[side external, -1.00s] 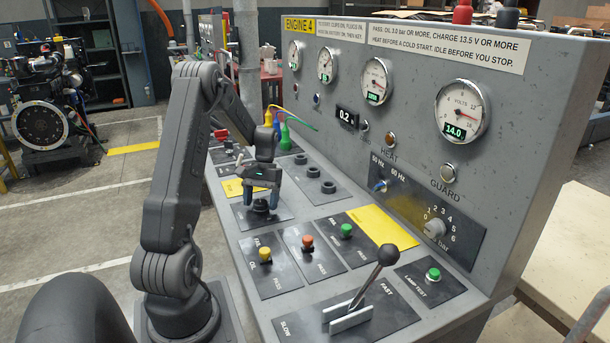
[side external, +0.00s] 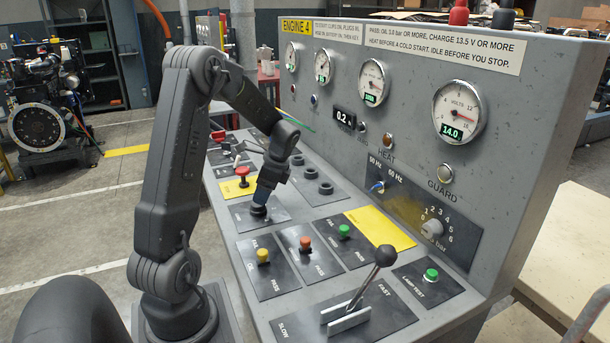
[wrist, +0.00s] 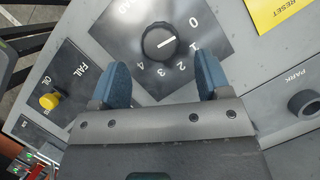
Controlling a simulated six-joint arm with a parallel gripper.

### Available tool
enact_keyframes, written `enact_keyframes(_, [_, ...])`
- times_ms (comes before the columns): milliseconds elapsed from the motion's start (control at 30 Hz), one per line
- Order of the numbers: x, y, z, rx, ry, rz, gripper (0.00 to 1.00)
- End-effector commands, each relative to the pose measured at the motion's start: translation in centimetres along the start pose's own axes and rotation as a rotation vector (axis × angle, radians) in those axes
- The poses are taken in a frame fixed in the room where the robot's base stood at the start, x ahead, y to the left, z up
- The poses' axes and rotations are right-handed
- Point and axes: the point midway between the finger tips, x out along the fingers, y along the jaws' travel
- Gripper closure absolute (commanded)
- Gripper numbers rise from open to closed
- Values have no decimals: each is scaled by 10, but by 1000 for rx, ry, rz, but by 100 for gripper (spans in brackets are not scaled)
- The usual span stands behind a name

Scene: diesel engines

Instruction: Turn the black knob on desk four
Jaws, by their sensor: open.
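The black knob (side external: 258,211) sits on a dark plate on the sloped desk of the panel marked ENGINE 4. In the wrist view the knob (wrist: 160,42) is round, with a white pointer line directed up and right toward the 0 and 1 side of its 0 to 4 scale. My gripper (side external: 263,196) is just above the knob in the side view, tilted. In the wrist view my gripper (wrist: 160,70) is open, with blue fingers apart and the knob ahead of the gap between their tips. I cannot tell whether a finger touches it.
A red button (side external: 242,172) stands behind the knob on a yellow plate. A yellow button (side external: 262,256), an orange button (side external: 305,243) and a green button (side external: 344,231) stand nearer the front. A tall lever (side external: 385,257) rises at front right. The upright gauge panel (side external: 420,130) bounds the right.

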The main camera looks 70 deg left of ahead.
Motion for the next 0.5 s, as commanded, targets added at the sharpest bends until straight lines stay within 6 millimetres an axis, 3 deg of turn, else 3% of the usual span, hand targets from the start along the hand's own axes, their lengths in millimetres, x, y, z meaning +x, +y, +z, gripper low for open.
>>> enact_keyframes(500, [-99, 3, -2, -5, 8, -6, 30])
